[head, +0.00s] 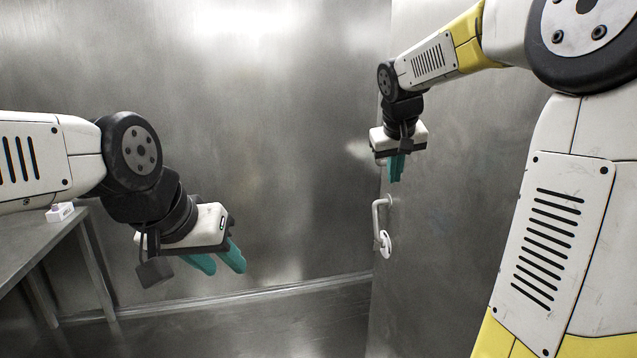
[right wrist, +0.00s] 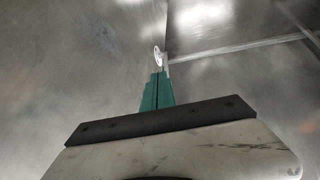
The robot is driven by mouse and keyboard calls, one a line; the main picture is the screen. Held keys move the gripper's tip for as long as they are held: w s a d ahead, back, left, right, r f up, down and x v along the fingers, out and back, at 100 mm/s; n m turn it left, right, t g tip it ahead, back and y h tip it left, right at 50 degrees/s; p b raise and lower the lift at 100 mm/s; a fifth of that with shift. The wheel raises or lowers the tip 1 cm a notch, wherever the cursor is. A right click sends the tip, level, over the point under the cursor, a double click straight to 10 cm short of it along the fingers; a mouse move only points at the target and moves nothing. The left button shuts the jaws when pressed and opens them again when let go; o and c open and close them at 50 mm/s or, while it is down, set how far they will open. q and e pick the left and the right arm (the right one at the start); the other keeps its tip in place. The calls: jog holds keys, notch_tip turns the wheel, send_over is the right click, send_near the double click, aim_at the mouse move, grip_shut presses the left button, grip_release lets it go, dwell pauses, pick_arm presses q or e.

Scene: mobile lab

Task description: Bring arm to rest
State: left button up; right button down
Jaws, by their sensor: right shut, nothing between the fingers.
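My left gripper (head: 226,269) is in the head view at the lower left, pointing down and slightly right. Its two teal fingers stand apart with nothing seen between them. My right gripper (head: 395,179) is farther off, right of centre, pointing down. Its teal fingers are together and empty; they also show shut in the right wrist view (right wrist: 157,77). In the head view the right gripper hangs above a white door handle (head: 383,228) with a gap between them. The handle also shows beyond the fingertips in the right wrist view (right wrist: 158,57).
The handle is on a grey metal door (head: 450,200) at the right. A metal table (head: 32,240) stands at the left edge, with a small white object (head: 60,211) on it behind my left arm. A metal wall (head: 290,130) is behind; the floor (head: 250,325) below is clear.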

jog(key=s+a+f+y, duration=0.2)
jog(key=s, duration=1.1)
jog(key=s+a+f+y, duration=0.1)
jog(key=s+a+f, duration=0.2)
jog(key=s, duration=1)
jog(key=shift+f+m+t+y, duration=0.3)
jog(key=shift+f+m+y, duration=0.05)
jog(key=shift+m+y, duration=0.05)
jog(key=shift+a, duration=0.1)
